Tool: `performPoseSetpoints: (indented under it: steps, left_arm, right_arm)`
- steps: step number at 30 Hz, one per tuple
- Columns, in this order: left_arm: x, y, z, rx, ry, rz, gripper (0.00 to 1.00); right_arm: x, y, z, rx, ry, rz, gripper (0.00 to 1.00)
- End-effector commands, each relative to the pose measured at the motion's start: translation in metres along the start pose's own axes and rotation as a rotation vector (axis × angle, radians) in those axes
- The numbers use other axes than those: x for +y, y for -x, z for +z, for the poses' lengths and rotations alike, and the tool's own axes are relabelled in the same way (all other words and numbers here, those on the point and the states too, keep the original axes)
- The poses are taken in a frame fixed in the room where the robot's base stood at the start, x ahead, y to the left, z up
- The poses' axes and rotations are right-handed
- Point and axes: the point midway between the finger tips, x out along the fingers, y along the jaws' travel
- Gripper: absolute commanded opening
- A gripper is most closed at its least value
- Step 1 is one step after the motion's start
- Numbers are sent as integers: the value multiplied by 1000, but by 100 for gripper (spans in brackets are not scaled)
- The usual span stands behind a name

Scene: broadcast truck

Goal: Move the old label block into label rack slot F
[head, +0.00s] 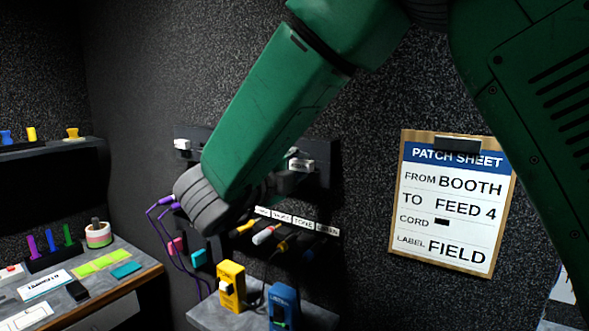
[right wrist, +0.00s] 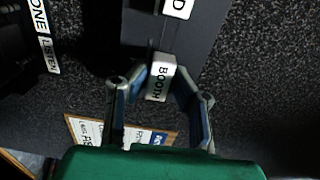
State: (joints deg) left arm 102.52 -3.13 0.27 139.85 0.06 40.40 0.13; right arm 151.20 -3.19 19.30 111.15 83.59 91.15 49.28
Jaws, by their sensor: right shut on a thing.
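The label block (right wrist: 160,78) is white and reads BOOTH in the right wrist view. It also shows as a small white block (head: 302,165) at the right part of the rack in the head view. My right gripper (right wrist: 159,85) is shut on it, with a finger on either side. In the head view my green arm hides most of this gripper. The dark label rack (head: 322,180) is on the wall behind; whether the block is seated in it or just in front, I cannot tell. Slot letters are not readable. My left gripper is not in view.
Another white label (head: 182,145) sits at the rack's left end. Below are a row of small labels (head: 297,220) with plugs, purple cords (head: 160,205), and yellow (head: 231,285) and blue (head: 283,307) boxes. A patch sheet (head: 452,203) hangs right. A desk (head: 140,281) stands left.

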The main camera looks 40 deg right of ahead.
Motion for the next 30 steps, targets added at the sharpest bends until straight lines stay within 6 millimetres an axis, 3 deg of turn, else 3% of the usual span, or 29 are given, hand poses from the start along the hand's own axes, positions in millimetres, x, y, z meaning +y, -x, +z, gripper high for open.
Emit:
performPoseSetpoints:
  steps: [14, 15, 17, 26, 30]
  left_arm:
    - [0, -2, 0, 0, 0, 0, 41]
    - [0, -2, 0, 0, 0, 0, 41]
    - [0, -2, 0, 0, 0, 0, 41]
    - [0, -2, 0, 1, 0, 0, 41]
    - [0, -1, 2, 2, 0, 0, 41]
  right_arm:
    - [-1, -11, 0, 1, -1, -2, 0]
    - [-1, -11, 0, 1, -1, -2, 25]
    - [-1, -11, 0, 1, -1, -2, 42]
    - [-1, -10, 0, 1, 0, -1, 42]
    - [-1, 0, 1, -1, 0, -2, 42]
